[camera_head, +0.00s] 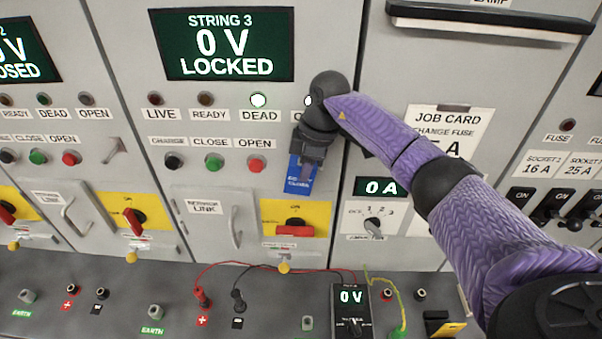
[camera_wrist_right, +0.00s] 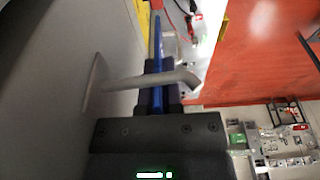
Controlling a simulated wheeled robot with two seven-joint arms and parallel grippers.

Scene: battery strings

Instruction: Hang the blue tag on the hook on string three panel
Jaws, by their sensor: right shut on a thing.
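The blue tag (camera_head: 300,173) hangs from my right gripper (camera_head: 310,155), in front of the string three panel (camera_head: 186,190). My right gripper is shut on its upper part. In the right wrist view the tag (camera_wrist_right: 157,60) shows edge-on as a thin blue strip between the dark fingers. A grey bent hook (camera_wrist_right: 150,80) sticks out from the panel and crosses in front of the fingers and tag there. I cannot tell whether it passes through the tag's hole. In the head view my gripper hides this hook. My left gripper is not in view.
The string three display (camera_head: 225,43) reads 0 V LOCKED. Below the tag is a red rotary handle (camera_head: 295,230) on a yellow plate. A meter (camera_head: 351,310) with red and black leads stands on the lower ledge. A job card (camera_head: 440,125) is on the panel to the right.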

